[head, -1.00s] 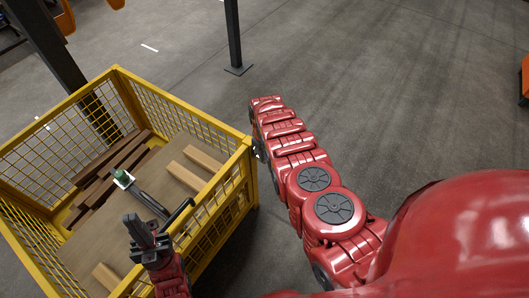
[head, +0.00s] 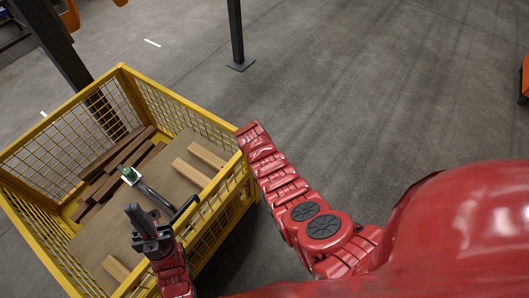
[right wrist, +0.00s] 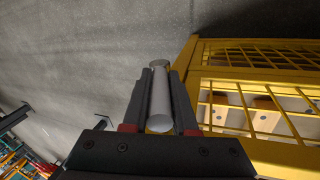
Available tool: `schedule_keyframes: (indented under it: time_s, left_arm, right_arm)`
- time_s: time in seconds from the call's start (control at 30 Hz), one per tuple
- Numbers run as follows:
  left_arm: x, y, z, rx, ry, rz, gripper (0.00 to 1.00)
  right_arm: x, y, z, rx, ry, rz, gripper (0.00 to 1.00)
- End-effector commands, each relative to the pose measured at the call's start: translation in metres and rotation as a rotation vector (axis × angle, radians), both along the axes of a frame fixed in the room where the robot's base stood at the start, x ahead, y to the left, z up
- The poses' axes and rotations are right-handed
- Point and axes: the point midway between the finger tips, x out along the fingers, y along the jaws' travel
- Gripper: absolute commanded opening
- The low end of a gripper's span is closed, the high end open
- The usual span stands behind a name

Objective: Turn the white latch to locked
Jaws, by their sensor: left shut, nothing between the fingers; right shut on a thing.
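The white latch (right wrist: 160,95) shows in the right wrist view as a pale cylindrical bar beside the corner of the yellow mesh cage. My right gripper (right wrist: 163,88) is shut on it, one dark finger on each side. In the head view my right arm reaches to the cage's right side, and its gripper and the latch are hidden there. My left gripper (head: 134,217) is shut and empty, over the cage's near side in the head view. How far the latch is turned cannot be told.
The yellow mesh cage (head: 185,108) holds dark brown planks (head: 108,180) and several lighter wood blocks (head: 206,155). A green and white object (head: 130,175) is also inside. A dark post (head: 236,35) stands behind.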

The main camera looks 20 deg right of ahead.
Motion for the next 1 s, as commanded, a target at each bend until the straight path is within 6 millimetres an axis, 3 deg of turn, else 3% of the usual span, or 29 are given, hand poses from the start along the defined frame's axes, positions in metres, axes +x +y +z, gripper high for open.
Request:
schedule_keyframes:
  time_s: [0.13, 0.27, 1.0]
  left_arm:
    - [0.0, 0.0, -0.002, 0.0, 0.0, 0.0, 0.0]
    - [0.0, 0.0, -0.021, 0.0, 0.0, 0.0, 0.0]
    - [0.0, 0.0, -0.207, 0.0, 0.0, 0.0, 0.0]
  right_arm:
    - [-0.003, 0.006, -0.004, -0.069, -0.055, 0.008, 0.0]
    - [-0.006, 0.009, -0.013, -0.168, -0.132, 0.009, 0.0]
    - [-0.017, 0.023, -0.042, -0.717, -0.562, 0.005, 0.0]
